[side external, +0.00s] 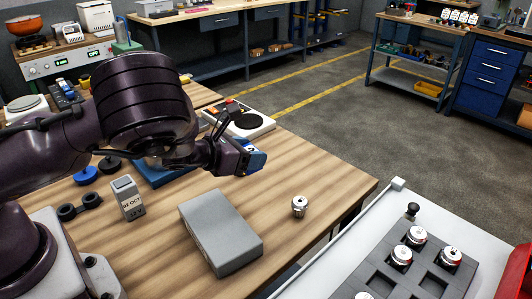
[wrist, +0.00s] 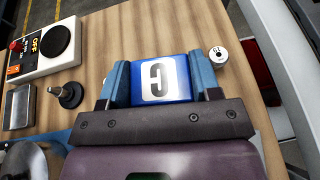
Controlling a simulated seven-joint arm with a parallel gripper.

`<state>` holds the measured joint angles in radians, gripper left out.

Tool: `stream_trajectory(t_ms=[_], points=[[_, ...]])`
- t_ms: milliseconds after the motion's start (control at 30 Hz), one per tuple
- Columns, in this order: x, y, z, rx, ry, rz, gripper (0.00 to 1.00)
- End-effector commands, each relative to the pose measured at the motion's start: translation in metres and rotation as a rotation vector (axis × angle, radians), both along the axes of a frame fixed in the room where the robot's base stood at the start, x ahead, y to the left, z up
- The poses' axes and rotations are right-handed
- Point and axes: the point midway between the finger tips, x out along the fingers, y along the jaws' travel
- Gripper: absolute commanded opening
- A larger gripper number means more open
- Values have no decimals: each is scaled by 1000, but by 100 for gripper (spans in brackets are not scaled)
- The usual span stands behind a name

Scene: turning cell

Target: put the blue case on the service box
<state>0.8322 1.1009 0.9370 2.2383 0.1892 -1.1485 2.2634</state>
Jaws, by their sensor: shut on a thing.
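My gripper (side external: 250,160) is shut on the blue case (wrist: 160,80), which has a white label with a dark letter. In the wrist view the case sits between the two blue fingers of my gripper (wrist: 160,72). In the side view the fingers hide most of the case, and it is held above the wooden table. A plain grey box (side external: 220,232), which fits the service box, lies on the table below my gripper and slightly left in the picture. Its top is bare. It does not show in the wrist view.
A small metal cylinder (side external: 299,206) stands right of the grey box. A white device with a black dial (side external: 247,121) is behind my gripper. A tray of metal parts (side external: 437,284) lies at right.

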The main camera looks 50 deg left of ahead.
Motion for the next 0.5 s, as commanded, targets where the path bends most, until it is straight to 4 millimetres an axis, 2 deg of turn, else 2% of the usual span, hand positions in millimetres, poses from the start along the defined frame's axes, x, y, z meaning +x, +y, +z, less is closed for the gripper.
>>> stream_trajectory(t_ms=[133,267,367,500], points=[[-12,-6,8,-2,-2,-13,30],[-19,-36,15,-8,-3,-21,30],[-27,-51,21,-13,0,68,30],[-42,-53,21,-7,3,209,30]])
